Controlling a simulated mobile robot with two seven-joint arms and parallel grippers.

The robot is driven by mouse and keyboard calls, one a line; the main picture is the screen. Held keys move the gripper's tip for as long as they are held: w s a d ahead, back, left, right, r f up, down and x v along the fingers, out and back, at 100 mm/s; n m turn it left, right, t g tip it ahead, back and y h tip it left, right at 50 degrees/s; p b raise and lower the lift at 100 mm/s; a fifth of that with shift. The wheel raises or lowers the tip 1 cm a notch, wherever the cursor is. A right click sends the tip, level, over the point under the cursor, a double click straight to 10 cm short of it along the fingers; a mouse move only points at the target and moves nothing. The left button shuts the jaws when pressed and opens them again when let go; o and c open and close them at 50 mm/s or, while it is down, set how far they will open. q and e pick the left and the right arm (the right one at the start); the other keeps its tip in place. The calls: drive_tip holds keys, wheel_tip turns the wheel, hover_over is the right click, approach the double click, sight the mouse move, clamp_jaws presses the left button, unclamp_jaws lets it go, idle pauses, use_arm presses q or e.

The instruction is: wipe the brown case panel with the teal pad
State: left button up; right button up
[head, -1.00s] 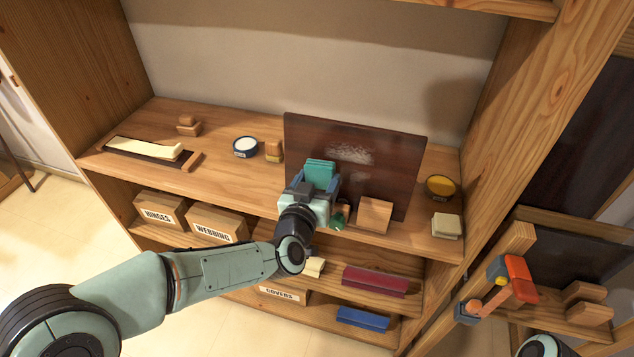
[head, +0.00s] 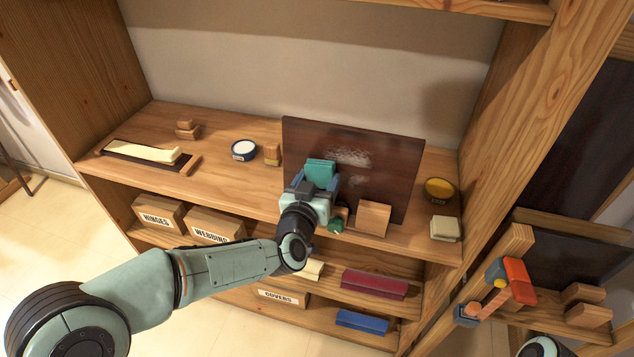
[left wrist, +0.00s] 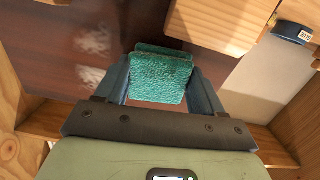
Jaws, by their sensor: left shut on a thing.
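The brown case panel (head: 388,171) stands tilted back on the shelf in the head view. It is dark, glossy and reddish-brown, with whitish smudges (head: 352,158) at its upper middle. My left gripper (head: 318,184) is shut on the teal pad (head: 320,171), in front of the panel's left part, left of and below the smudges. In the left wrist view the textured teal pad (left wrist: 160,80) sits between the fingers, with the smudged panel (left wrist: 50,65) behind it. I cannot tell whether the pad touches the panel. My right gripper is out of view.
A wooden block (head: 373,218) stands before the panel. A yellow bowl (head: 439,190) and a cream block (head: 445,228) lie right of it; a white-filled bowl (head: 243,150) lies left. An orange-and-blue object (head: 508,282) is by the right post.

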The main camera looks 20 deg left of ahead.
use_arm(q)
drive_tip(key=shift+w, duration=0.25)
drive_tip(key=shift+d, duration=0.1)
